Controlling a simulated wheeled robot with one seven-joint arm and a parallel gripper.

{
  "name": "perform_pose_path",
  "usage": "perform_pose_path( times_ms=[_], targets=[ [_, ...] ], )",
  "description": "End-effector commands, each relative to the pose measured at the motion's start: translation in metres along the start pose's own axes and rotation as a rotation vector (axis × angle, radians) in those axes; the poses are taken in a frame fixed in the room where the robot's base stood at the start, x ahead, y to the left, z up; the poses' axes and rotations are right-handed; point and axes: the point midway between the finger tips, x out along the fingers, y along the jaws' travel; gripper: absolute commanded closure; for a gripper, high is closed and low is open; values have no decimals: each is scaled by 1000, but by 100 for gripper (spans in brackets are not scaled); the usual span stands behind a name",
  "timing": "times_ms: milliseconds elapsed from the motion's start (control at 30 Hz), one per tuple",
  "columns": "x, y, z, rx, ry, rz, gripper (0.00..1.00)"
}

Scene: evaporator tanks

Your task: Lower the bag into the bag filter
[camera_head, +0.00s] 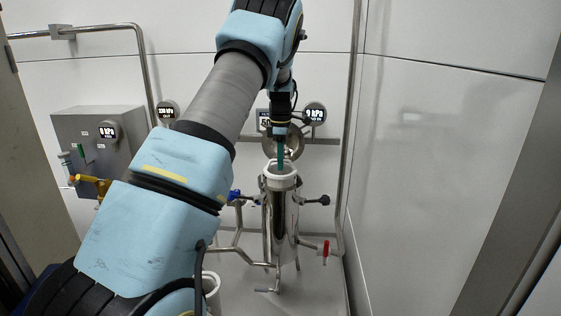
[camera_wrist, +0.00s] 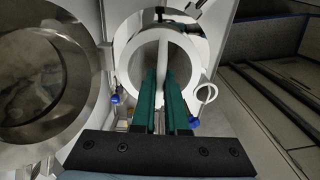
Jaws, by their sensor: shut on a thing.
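The bag filter is an upright steel cylinder (camera_head: 282,225) standing ahead of me. Its round lid (camera_wrist: 42,75) is swung open and shows at the left in the wrist view. The bag's white ring (camera_wrist: 197,66) appears at the cylinder's mouth, and the ring also shows in the head view (camera_head: 281,180). A thin white handle (camera_wrist: 164,55) crosses the ring. My gripper (camera_wrist: 165,75) has green fingers shut on this handle; it also shows above the filter in the head view (camera_head: 281,166). The bag's body is hidden, and I cannot tell how deep it sits.
Gauges (camera_head: 315,113) and pipes stand behind the filter. A red valve handle (camera_head: 325,251) is at its lower right and a blue one (camera_head: 235,195) at its left. A grey box (camera_head: 100,140) is on the left. A white-rimmed container (camera_head: 211,281) stands low in front.

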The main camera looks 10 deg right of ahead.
Motion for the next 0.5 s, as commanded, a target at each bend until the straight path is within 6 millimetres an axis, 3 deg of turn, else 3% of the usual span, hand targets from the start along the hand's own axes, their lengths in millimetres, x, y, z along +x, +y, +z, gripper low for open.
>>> perform_pose_path(
  times_ms=[500],
  targets=[
    [14,0,0,0,0,0,100]
  ],
)
